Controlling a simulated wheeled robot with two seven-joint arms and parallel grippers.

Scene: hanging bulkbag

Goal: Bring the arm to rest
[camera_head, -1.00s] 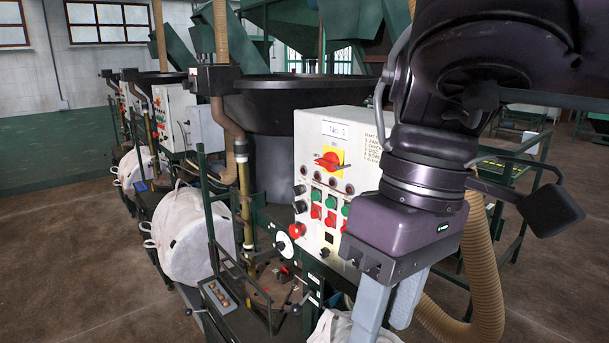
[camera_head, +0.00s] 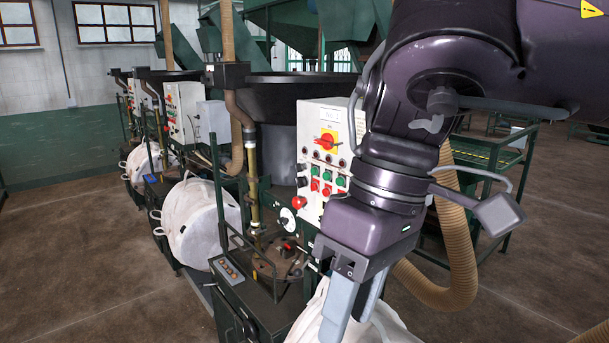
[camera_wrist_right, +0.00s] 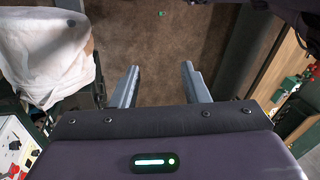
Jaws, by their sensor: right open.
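My right arm comes in from the upper right in the head view and hangs down in front of the control panel. My right gripper (camera_head: 352,310) points downward with its two grey fingers apart. In the right wrist view the gripper (camera_wrist_right: 160,85) is open, with only brown floor between the fingertips. A white bulk bag (camera_head: 380,328) is behind and below the fingers in the head view. A white bag also shows at the upper left of the right wrist view (camera_wrist_right: 45,55), apart from the fingers. My left gripper is not in view.
The white control panel (camera_head: 312,165) with coloured buttons stands just left of my arm. More white bags (camera_head: 195,225) hang along the machine row. A tan ribbed hose (camera_head: 460,240) and a green metal frame (camera_head: 490,190) are to the right. Open floor (camera_head: 90,270) lies at left.

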